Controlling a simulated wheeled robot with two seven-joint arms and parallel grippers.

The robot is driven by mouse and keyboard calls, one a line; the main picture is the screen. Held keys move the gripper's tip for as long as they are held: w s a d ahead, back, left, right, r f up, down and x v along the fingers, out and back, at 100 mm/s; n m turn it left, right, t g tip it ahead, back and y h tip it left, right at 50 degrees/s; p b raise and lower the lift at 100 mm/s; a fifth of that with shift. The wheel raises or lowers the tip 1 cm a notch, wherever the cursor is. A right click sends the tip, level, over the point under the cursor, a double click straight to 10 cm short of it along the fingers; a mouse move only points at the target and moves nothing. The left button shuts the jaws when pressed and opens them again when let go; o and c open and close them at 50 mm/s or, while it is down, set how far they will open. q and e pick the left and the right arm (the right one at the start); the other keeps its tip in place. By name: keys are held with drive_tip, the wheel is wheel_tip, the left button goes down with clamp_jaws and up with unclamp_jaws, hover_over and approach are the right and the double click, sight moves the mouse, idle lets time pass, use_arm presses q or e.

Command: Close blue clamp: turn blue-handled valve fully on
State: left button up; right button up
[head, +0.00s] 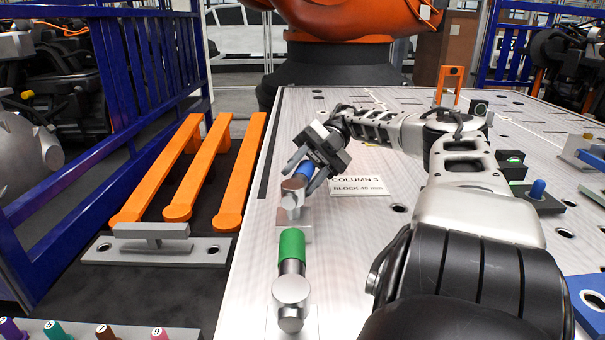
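The blue-handled valve (303,169) stands on the metal table, with its blue grip partly hidden by my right gripper. Its metal body (291,206) shows just below the grip. My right gripper (303,176) is at the blue handle, with its two fingers apart, one on each side of it. I cannot tell whether the fingers touch the handle. A green-handled valve (291,245) stands nearer to me, with its round metal end toward me. My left gripper is not in view.
Orange bars (196,172) and a blue fence (130,75) stand left of the table. A large orange robot (355,18) stands behind. A small blue-topped part (538,189) sits at the right.

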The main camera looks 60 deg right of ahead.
sight(303, 167)
drive_tip(key=shift+o, duration=0.5)
drive_tip(key=shift+r, duration=0.1)
drive_tip(key=shift+r, duration=0.3)
wheel_tip(303, 167, up, 3)
drive_tip(key=shift+p, duration=0.6)
drive_tip(key=r+p, duration=0.1)
drive_tip(key=s+a+r+p, duration=0.1)
drive_tip(key=p, duration=0.1)
drive_tip(key=shift+a, duration=0.25)
use_arm(q)
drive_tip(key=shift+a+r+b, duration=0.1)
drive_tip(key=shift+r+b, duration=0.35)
drive_tip(key=shift+b, duration=0.8)
use_arm(e)
drive_tip(key=s+a+r, duration=0.6)
drive_tip(key=a+r, duration=0.1)
drive_tip(key=a, duration=0.3)
drive_tip(key=shift+s+a, duration=0.15)
drive_tip(key=shift+a, duration=0.15)
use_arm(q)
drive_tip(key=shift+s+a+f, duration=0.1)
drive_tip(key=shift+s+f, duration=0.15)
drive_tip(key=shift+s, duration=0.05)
use_arm(e)
drive_tip(key=shift+r, duration=0.1)
